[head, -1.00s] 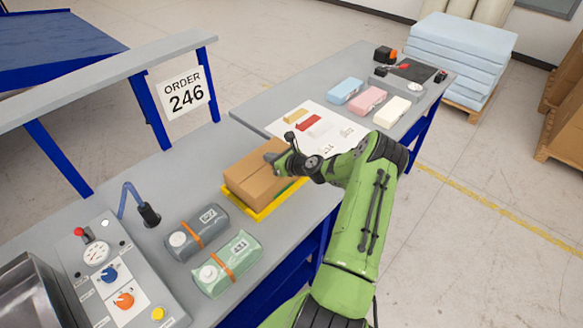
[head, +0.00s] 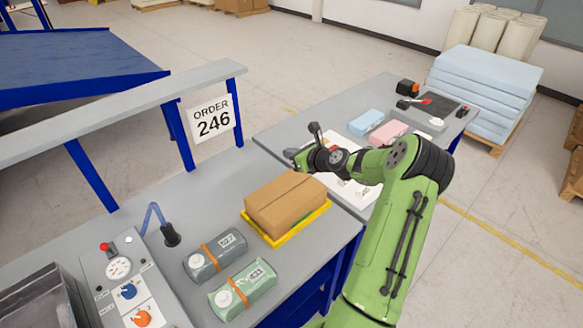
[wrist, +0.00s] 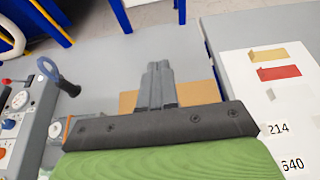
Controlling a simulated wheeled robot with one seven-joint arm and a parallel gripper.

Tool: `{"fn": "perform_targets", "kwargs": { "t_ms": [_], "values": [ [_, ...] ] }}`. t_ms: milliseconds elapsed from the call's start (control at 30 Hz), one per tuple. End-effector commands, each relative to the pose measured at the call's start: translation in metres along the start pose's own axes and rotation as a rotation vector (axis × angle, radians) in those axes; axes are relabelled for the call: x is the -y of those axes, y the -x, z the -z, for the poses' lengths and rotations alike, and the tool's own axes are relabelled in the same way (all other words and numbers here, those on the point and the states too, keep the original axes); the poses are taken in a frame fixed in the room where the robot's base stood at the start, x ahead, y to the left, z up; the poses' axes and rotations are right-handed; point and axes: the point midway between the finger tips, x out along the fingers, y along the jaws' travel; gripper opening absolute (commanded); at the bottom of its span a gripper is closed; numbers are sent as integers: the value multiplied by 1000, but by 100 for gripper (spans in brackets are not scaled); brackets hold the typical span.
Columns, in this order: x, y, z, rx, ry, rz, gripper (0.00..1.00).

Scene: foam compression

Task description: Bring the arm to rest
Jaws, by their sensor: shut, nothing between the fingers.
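My green arm reaches in from the lower right in the head view. My gripper (head: 290,156) is above the table, just behind and above the closed cardboard box (head: 285,203). In the wrist view my gripper's fingers (wrist: 158,72) are together with nothing between them. The box also shows in the wrist view (wrist: 200,92), partly hidden behind the gripper. The box sits on a yellow tray (head: 300,230). The gripper and box look apart.
A grey roll (head: 215,254) and a green roll (head: 243,290) lie left of the tray. A control panel (head: 127,280) stands at the left. Foam blocks (head: 388,132) lie on the far table. An order sign (head: 211,119) hangs behind. The grey table between sign and box is clear.

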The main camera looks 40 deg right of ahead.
Motion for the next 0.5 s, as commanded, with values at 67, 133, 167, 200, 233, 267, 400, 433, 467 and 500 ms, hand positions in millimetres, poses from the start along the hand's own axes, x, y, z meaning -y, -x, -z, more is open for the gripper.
{"fn": "perform_targets", "kwargs": {
  "t_ms": [67, 133, 167, 200, 233, 267, 400, 433, 467, 500],
  "values": [
    [0, 2, -5, 0, 0, 0, 0],
    [0, 3, -6, 0, -1, 0, 0],
    [0, 3, -6, 0, -1, 0, 0],
    [0, 2, -6, 0, -1, 0, 0],
    [0, 2, -6, 0, -1, 0, 0],
    [0, 2, -6, 0, -1, 0, 0],
    [-25, -1, -12, -45, 134, -44, 0],
    [-41, -3, -15, -73, 221, -74, 0],
    [-60, -3, -18, -105, 330, -109, 0],
    [-89, -1, -21, -153, 504, -165, 0]
  ]
}}
